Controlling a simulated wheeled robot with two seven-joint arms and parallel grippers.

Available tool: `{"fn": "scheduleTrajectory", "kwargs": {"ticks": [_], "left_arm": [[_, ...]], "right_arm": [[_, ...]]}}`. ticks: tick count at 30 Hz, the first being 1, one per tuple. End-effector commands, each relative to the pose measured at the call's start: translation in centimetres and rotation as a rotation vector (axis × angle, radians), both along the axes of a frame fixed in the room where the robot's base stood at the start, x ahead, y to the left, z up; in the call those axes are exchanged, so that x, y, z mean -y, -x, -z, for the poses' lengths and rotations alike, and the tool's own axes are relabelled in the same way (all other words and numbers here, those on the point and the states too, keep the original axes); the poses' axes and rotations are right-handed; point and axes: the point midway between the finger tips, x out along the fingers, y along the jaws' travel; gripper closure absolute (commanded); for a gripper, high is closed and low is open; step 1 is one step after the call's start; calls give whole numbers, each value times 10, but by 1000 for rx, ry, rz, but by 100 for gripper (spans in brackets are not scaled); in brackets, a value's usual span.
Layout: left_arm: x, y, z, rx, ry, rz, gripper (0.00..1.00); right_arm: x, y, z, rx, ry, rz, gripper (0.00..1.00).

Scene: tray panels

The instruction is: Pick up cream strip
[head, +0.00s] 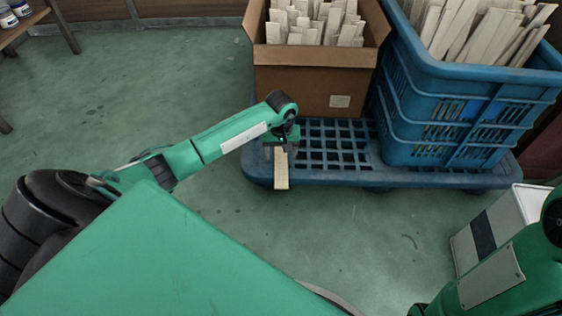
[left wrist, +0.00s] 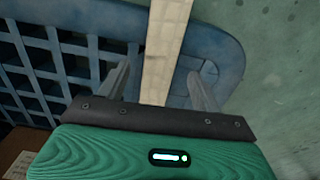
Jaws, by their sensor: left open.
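A cream strip (head: 281,171) lies across the near edge of the blue pallet and sticks out over the floor in the head view. It also shows in the left wrist view (left wrist: 163,45), running up between the two fingers. My left gripper (head: 279,148) is at the strip's pallet end. In the left wrist view my left gripper (left wrist: 161,82) is open, with one finger on each side of the strip and gaps between. The strip's lower end is hidden behind the gripper body. Part of my right arm shows at the lower right of the head view, without its gripper.
The blue pallet (head: 345,177) carries a cardboard box (head: 315,80) and stacked blue crates (head: 425,110), both full of cream strips. A white container (head: 495,225) stands at the right. A shelf with jars is at the top left. The green floor in front of the pallet is clear.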

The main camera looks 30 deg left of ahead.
Motion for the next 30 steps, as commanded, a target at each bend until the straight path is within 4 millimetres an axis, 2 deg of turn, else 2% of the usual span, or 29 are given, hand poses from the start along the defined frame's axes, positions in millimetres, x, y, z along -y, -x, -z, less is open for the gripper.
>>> {"fn": "scheduleTrajectory", "kwargs": {"ticks": [1,6,16,23,24,30], "left_arm": [[0,0,11,0,1,-1,34],[0,0,25,1,1,-1,34],[-1,0,26,1,-1,-1,34],[-1,0,25,1,-1,-1,79],[-1,0,25,1,-1,-1,82],[-1,0,25,1,-1,-1,82]], "right_arm": [[0,1,9,2,-1,0,64],[-1,2,15,1,-7,-2,64],[-1,7,10,18,-14,-8,64],[-1,6,11,16,-13,-7,64],[-1,6,11,15,-12,-7,64],[-1,4,13,8,-11,-6,64]]}}
